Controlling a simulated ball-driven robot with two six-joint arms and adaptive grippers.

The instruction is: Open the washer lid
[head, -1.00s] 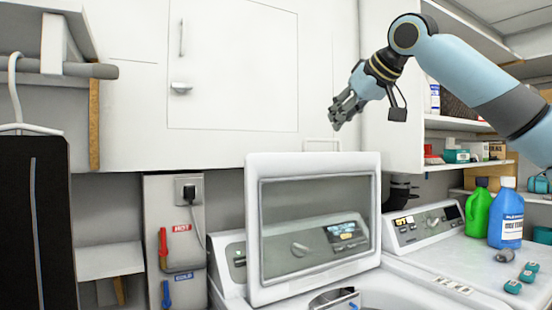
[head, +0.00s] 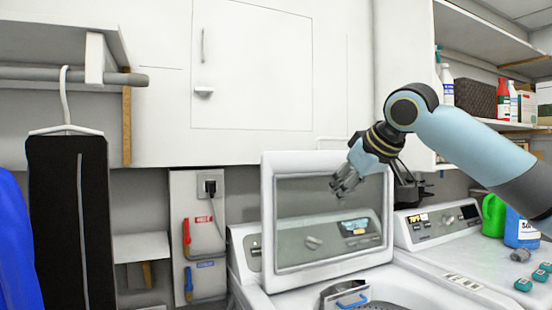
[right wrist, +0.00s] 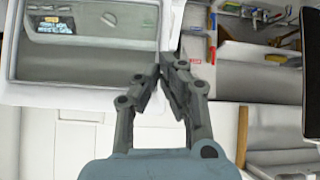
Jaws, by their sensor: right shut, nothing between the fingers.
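The washer lid (head: 277,237) stands upright, raised from the washer (head: 262,295), with its glass panel facing me. The drum opening below it shows at the bottom of the head view. My right gripper (head: 340,192) is shut and empty, in front of the upper right part of the lid's glass in the head view. In the right wrist view the gripper (right wrist: 165,68) has its fingertips together near a corner of the lid frame (right wrist: 168,30); whether they touch it I cannot tell. My left gripper is not in view.
A second machine (head: 460,270) stands to the right, with a green bottle (head: 493,215) and a blue bottle (head: 520,230) on top. Shelves with supplies are at upper right. Dark clothing (head: 68,215) hangs at left. A wall cabinet (head: 250,70) is behind the lid.

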